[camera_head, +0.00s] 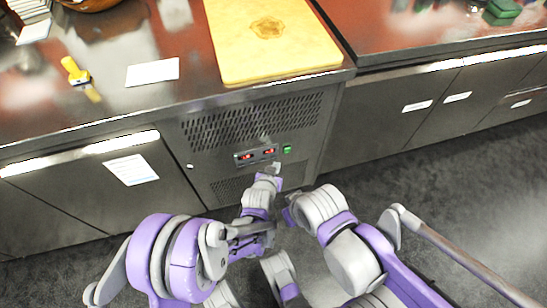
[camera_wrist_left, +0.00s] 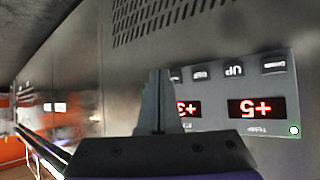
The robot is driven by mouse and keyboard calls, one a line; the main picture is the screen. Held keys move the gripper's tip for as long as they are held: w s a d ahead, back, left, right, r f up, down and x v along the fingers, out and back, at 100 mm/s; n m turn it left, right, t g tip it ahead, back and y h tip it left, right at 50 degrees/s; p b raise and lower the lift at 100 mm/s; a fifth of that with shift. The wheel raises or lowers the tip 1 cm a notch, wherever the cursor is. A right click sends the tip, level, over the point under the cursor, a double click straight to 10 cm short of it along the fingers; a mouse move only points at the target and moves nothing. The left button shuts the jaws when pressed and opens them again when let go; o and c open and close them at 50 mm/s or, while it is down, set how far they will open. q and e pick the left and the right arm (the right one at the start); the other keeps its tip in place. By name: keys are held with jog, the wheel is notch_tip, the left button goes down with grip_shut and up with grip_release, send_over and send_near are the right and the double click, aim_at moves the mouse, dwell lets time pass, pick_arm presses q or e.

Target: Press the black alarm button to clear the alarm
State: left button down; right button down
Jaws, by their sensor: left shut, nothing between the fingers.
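The control panel (camera_head: 257,155) is on the front of the steel counter unit, below a vent grille, with two red displays. In the left wrist view the panel (camera_wrist_left: 226,122) appears upside down, with red digits and a row of dark buttons (camera_wrist_left: 234,69). One button reads "UP"; the other labels are too blurred to tell which is the alarm button. My left gripper (camera_head: 276,168) is just in front of the panel's lower edge. In the wrist view its shut fingers (camera_wrist_left: 155,100) cover part of the panel and hold nothing. Contact with a button cannot be told.
A green switch (camera_head: 287,149) is right of the panel. A yellow cutting board (camera_head: 270,45) lies on the counter above. A yellow-handled tool (camera_head: 75,70) and a white card (camera_head: 152,72) lie to the left. My right arm is close beside the left one. Grey floor is open to the right.

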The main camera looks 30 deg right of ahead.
pick_arm(q)
jog(key=s, duration=0.2)
jog(key=s+a, duration=0.1)
jog(key=s, duration=0.2)
dwell(0.9)
